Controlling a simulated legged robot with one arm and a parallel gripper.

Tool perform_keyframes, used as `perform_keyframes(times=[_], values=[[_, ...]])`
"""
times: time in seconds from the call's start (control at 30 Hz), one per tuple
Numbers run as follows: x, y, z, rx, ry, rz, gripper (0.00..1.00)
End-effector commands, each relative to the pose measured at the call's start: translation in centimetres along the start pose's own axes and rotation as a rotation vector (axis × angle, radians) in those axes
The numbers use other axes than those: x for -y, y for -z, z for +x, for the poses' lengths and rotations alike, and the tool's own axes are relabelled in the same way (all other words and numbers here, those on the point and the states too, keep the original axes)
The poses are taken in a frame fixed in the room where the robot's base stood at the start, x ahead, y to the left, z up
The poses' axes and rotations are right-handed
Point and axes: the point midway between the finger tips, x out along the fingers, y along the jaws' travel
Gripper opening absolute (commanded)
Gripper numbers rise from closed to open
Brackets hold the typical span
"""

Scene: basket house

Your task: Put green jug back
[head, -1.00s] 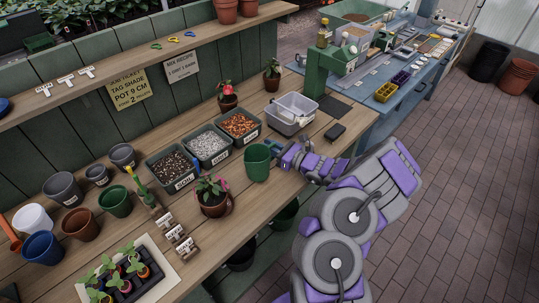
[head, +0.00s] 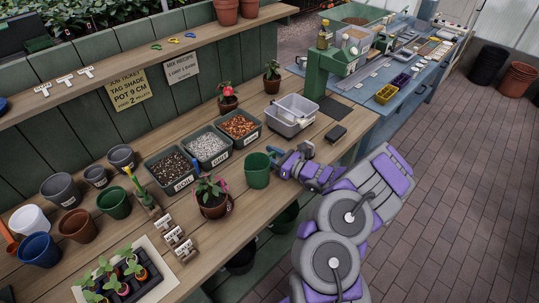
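The green jug (head: 257,170) stands upright on the wooden bench, right of the flowering plant and in front of the grey tub. My gripper (head: 275,160) is low over the bench just right of the jug, pointing at its side. Its fingers look spread, with a small gap to the jug, and nothing shows between them. The jug's handle cannot be made out.
Bins labelled SOIL (head: 172,172) and GRIT (head: 209,149) stand behind the jug. A grey tub (head: 291,118) and a black block (head: 336,133) are nearby. A potted pink flower (head: 214,198) is close on the left. Another green pot (head: 114,203) stands farther left.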

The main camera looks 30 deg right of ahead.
Motion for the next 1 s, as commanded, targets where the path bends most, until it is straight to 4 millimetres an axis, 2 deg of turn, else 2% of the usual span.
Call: perform_keyframes(times=[0.23, 0.33, 0.8, 1.0], values=[[0.0, -0.2, -0.1, 0.000, 0.001, 0.001, 0.43], [0.1, -0.2, -1.0, 0.000, 0.003, 0.001, 0.43], [0.1, -0.2, -9.9, -0.001, 0.005, 0.002, 0.43], [0.0, -0.1, -11.6, -0.002, 0.001, 0.001, 0.43]])
